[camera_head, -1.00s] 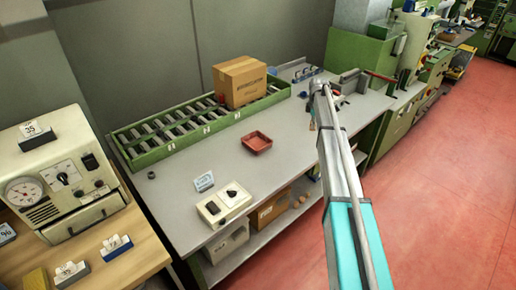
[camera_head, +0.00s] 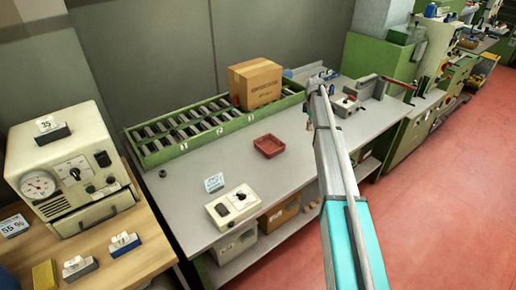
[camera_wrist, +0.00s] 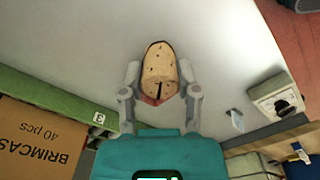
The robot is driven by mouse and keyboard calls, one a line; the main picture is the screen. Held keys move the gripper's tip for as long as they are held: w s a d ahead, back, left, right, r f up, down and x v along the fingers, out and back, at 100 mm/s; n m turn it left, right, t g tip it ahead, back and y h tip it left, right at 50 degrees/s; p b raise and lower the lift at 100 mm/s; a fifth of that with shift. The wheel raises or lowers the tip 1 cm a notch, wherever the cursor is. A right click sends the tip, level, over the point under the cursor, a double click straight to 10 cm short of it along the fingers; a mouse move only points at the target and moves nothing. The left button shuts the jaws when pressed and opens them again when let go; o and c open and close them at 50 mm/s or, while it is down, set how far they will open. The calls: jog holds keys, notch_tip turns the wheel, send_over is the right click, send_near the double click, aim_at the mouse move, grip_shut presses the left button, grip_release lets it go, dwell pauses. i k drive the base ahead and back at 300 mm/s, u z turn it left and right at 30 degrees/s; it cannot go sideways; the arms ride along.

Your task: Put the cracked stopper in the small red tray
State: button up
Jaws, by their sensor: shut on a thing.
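My gripper (camera_wrist: 160,74) is shut on a tan, speckled cork stopper (camera_wrist: 158,66) with a dark crack-like line near its lower end. The stopper is held between the two grey fingers. The small red tray (camera_head: 269,146) is on the grey bench in the head view and looks empty. In the wrist view a sliver of red (camera_wrist: 150,100) shows behind the stopper, perhaps the tray, mostly hidden. In the head view my gripper (camera_head: 309,118) hangs small and unclear at the arm's end, to the right of the tray and apart from it in the picture.
A green roller conveyor (camera_head: 193,139) with a cardboard box (camera_head: 255,83) runs along the bench's back. A switch box (camera_head: 233,206) and a small sign (camera_head: 214,183) stand in front of the tray. The bench around the tray (camera_head: 240,165) is largely clear.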

aim_at(269, 149)
jog(key=u, duration=0.35)
jog(key=i, duration=1)
jog(key=z, duration=0.2)
